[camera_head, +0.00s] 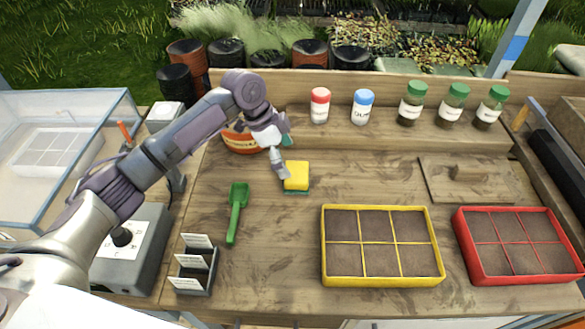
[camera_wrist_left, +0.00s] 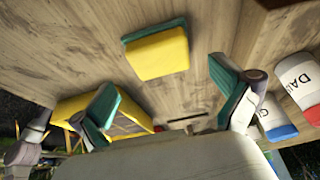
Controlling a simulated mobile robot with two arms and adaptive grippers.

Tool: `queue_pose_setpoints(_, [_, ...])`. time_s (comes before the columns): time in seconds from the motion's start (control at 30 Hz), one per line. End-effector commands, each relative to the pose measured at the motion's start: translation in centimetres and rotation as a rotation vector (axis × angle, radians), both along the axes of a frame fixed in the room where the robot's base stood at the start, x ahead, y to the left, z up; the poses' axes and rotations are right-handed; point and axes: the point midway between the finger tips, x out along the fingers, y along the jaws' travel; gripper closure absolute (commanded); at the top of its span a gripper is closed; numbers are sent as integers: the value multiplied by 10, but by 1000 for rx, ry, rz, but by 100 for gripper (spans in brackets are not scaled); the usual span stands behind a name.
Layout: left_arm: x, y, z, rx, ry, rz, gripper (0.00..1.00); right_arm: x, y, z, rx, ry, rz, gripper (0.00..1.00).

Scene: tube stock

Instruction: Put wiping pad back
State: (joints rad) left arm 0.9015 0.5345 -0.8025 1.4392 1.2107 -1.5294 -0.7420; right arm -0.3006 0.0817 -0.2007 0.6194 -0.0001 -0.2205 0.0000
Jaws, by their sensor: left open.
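The wiping pad, a yellow and green sponge block (camera_head: 297,175), lies flat on the wooden bench, left of centre. It also shows in the left wrist view (camera_wrist_left: 157,55), ahead of the fingertips. My left gripper (camera_head: 282,160) is just behind and to the left of the pad in the head view. Its two teal-padded fingers (camera_wrist_left: 166,105) are spread apart with nothing between them, and the pad appears clear of them. My right gripper is in neither view.
An orange round container (camera_head: 241,141) is partly hidden behind my left arm. Red-capped (camera_head: 320,106) and blue-capped (camera_head: 362,107) bottles stand on the rear shelf. A green trowel (camera_head: 236,212) lies left, a yellow tray (camera_head: 381,282) in front, a red tray (camera_head: 464,250) at right.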

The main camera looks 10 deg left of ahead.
Motion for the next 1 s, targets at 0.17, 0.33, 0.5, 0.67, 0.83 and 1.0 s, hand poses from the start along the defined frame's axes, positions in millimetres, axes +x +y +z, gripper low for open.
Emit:
queue_pose_setpoints(0.17, [-3,15,34,1,-2,0,0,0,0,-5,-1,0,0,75])
queue_pose_setpoints(0.33, [-4,22,55,0,0,-1,0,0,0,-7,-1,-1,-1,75])
queue_pose_setpoints(0.5, [-5,26,62,1,1,0,0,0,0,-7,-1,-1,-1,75])
queue_pose_setpoints(0.67, [-5,26,63,1,1,0,0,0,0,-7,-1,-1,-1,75])
queue_pose_setpoints(0.83, [-5,25,62,1,1,0,0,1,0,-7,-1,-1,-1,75])
queue_pose_setpoints(1.0, [-5,25,70,0,1,0,0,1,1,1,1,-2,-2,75])
